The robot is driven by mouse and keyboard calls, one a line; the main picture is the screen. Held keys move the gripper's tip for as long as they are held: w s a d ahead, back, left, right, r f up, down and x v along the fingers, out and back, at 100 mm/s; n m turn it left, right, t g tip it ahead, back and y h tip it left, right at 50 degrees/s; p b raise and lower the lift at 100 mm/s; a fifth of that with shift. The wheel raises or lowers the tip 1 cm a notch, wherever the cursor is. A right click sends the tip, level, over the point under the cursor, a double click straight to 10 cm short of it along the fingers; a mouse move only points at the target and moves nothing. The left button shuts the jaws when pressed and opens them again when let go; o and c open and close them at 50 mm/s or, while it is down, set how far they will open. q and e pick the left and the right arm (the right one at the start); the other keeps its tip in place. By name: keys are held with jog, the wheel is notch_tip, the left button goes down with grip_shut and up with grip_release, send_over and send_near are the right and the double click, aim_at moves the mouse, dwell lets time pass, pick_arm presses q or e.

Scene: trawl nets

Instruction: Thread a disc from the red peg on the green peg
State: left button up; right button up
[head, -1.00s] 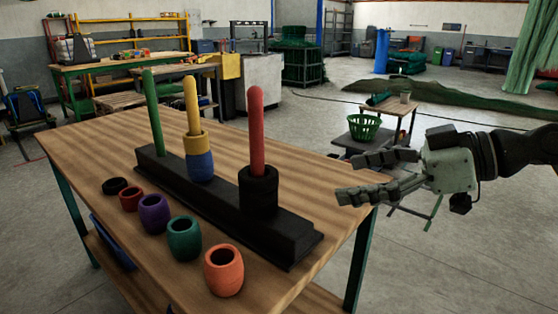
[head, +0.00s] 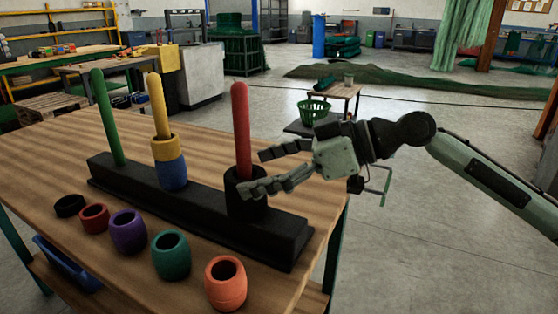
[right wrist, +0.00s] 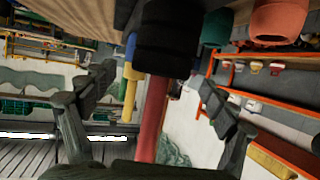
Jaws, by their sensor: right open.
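The red peg (head: 241,125) stands at the right end of a black base (head: 150,192). The green peg (head: 104,115) stands bare at the left end. The yellow peg (head: 158,105) between them carries a yellow disc (head: 166,149) above a blue disc (head: 172,174). My right gripper (head: 252,173) is open and empty at the red peg, one finger in front of the black discs, the other behind. Contact cannot be told. My left gripper is out of view.
Loose discs stand along the table's front: black (head: 69,206), red (head: 94,218), purple (head: 128,231), teal (head: 170,256) and orange (head: 225,284). The wooden table (head: 50,150) is clear behind the pegs. A green basket (head: 314,110) stands beyond its right edge.

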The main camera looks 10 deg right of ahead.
jog(key=shift+x, duration=1.4)
jog(key=shift+c, duration=0.5)
jog(key=c, duration=1.3)
